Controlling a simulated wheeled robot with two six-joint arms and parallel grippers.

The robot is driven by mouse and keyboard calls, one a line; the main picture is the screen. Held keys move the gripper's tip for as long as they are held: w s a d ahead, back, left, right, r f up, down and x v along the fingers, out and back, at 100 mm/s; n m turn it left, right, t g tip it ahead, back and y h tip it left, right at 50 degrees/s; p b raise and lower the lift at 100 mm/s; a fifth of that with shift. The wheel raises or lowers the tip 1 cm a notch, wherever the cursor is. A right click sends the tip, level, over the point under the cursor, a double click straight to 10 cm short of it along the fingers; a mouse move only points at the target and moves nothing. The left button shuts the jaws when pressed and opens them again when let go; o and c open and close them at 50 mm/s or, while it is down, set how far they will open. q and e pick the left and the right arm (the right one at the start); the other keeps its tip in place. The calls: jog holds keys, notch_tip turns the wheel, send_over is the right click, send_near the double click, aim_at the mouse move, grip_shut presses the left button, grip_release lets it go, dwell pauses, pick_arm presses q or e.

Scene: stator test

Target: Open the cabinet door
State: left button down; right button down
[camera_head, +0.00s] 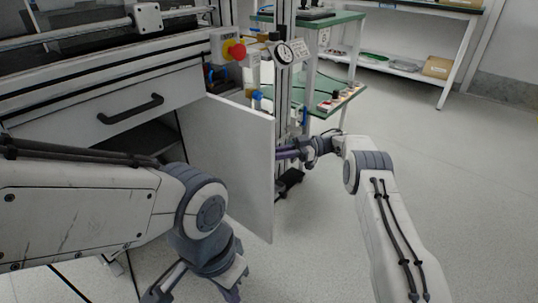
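The cabinet door (238,160) is a plain light-grey panel. It stands swung out from the cabinet (60,90), with a dark opening behind its left side. My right gripper (284,153) is at the door's free right edge, about mid-height; its fingertips meet or pass behind that edge. Whether they touch the door, and how far apart they are, cannot be told. My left gripper (197,290) is low in front of the cabinet, left of the door's lower corner. Its fingers are spread apart with nothing seen between them, partly cut off by the bottom edge.
A drawer front with a black handle (130,109) is above the opening. A red emergency button (237,51) and a dial gauge (284,53) are above the door. A green-topped shelf unit (335,92) stands behind. The floor (300,235) right of the door is clear.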

jog(key=shift+w+a+r, duration=0.1)
jog(key=shift+w+a, duration=0.05)
jog(key=shift+a, duration=0.25)
jog(key=c, duration=0.8)
grip_release()
jog(key=shift+a, duration=0.1)
jog(key=shift+c, duration=0.2)
jog(key=shift+d, duration=0.3)
notch_tip(320, 180, up, 5)
jog(key=p, duration=0.3)
jog(key=s+d+r+p, duration=0.5)
jog(key=s+d, duration=0.1)
jog(key=d, duration=0.3)
jog(key=shift+s+d+r, duration=0.35)
jog(key=shift+d+r, duration=0.05)
